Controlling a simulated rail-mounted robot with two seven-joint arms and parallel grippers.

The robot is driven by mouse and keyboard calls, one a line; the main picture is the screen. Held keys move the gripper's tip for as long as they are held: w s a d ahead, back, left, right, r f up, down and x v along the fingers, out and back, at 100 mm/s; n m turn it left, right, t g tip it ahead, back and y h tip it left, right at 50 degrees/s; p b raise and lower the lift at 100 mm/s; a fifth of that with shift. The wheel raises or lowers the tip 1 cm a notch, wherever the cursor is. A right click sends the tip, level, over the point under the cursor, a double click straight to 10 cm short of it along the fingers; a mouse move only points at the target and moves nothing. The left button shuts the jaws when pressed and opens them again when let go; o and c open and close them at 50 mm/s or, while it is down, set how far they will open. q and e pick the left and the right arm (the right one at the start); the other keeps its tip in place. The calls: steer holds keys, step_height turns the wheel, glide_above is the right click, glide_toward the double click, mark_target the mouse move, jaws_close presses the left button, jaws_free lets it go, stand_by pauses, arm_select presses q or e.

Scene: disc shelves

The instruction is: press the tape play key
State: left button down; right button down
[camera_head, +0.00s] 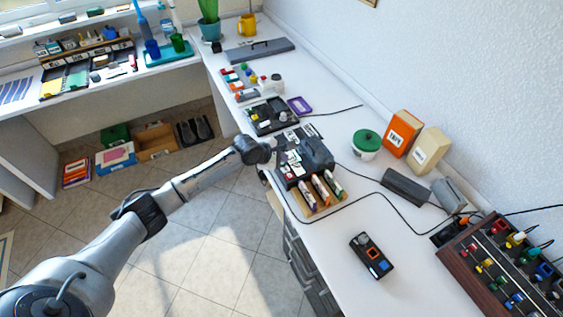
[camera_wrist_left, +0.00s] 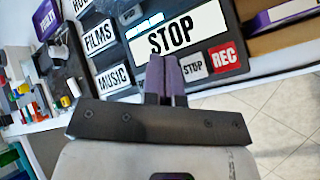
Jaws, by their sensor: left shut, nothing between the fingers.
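The tape machine (camera_wrist_left: 130,62) is a dark unit in the left wrist view. A large white panel on it reads STOP (camera_wrist_left: 180,32). Below that panel are a small grey STOP key (camera_wrist_left: 194,66) and a red REC key (camera_wrist_left: 224,58). No key marked play is readable; my fingers cover the area left of the STOP key. My left gripper (camera_wrist_left: 164,64) is shut and empty, its tips over the machine's key row. I cannot tell whether they touch. In the head view the machine (camera_head: 289,168) is partly hidden by my left gripper (camera_head: 306,160). My right gripper is not in view.
White labels FILMS (camera_wrist_left: 100,38) and MUSIC (camera_wrist_left: 112,78) sit left of the keys. In the head view, a wooden rack (camera_head: 322,205) with several cassettes stands in front of the machine. A cable (camera_head: 375,178) runs across the desk. A black device (camera_head: 371,255) lies nearer.

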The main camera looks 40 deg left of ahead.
mark_target(282, 164)
arm_select(q)
steer(key=shift+f, duration=0.45)
stand_by(0.4)
steer(key=shift+r+p, duration=0.15)
steer(key=shift+p, duration=0.2)
steer(key=shift+r+p, duration=0.7)
steer(key=shift+p, duration=0.55)
steer(key=shift+r+p, duration=0.65)
steer(key=shift+p, duration=0.15)
step_height(282, 164, up, 4)
steer(key=p, duration=0.5)
steer(key=shift+f, duration=0.1)
